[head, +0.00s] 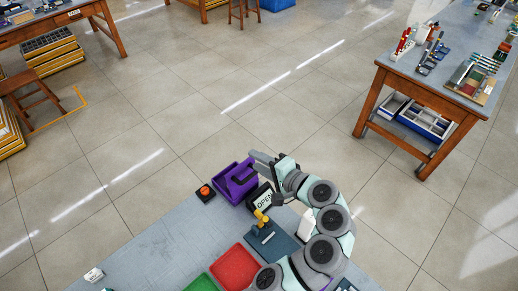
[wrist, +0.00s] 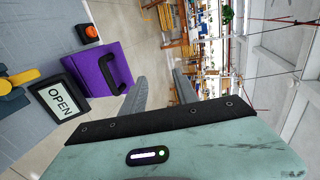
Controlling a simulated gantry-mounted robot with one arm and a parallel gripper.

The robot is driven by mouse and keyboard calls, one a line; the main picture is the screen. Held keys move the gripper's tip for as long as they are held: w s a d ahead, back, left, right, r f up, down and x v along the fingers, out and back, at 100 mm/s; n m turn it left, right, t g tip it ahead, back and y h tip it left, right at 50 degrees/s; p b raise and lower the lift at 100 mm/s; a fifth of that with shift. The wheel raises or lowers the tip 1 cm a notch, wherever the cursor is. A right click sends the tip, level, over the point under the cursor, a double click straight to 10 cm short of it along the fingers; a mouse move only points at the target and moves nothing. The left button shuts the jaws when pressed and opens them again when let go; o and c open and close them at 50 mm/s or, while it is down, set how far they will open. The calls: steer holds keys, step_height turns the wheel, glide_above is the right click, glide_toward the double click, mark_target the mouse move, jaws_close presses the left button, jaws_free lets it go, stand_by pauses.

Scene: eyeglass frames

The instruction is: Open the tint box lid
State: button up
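A purple box (head: 226,191), which I take for the tint box, stands near the far edge of the worktable. It has a dark handle (head: 243,181). In the wrist view the purple box (wrist: 95,72) is left of my fingers, and its black handle (wrist: 124,72) faces them. I cannot tell the lid's seam or how far the lid is raised. My gripper (head: 254,160) is at the box's upper right in the head view.
An OPEN sign (head: 264,199) stands close beside the box. A red button (head: 205,191) is to its left. A yellow lever (head: 262,217), a red tray (head: 235,266) and a green tray (head: 203,284) are nearer. The worktable's left part (head: 150,250) is mostly clear.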

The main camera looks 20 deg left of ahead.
mark_target(241, 173)
step_height(241, 173, up, 5)
steer(key=shift+r, duration=0.15)
